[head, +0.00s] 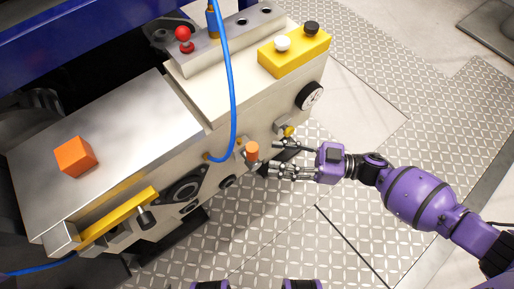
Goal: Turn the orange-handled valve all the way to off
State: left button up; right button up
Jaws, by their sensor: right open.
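The orange valve handle (252,151) sticks out from the front face of the drive unit (190,130), right of the lower end of a blue hose. My right gripper (270,158) comes in from the right, just right of the handle. Its fingers are spread apart, with dark and metal fittings of the unit behind them. I cannot tell whether a fingertip touches the handle. The gripper appears empty. My left gripper is out of view.
A blue hose (234,95) hangs across the unit's front. An orange cube (76,157) sits on the top left.

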aim_at(252, 153)
jog(key=shift+g, duration=0.3)
jog(key=a, duration=0.2)
jog(key=w+a, duration=0.1)
jog(key=a, duration=0.4)
jog(key=shift+w+a+b, duration=0.25)
jog(key=shift+w+b, duration=0.05)
jog(key=shift+b, duration=0.1)
jog(key=shift+c, duration=0.2)
grip_shut()
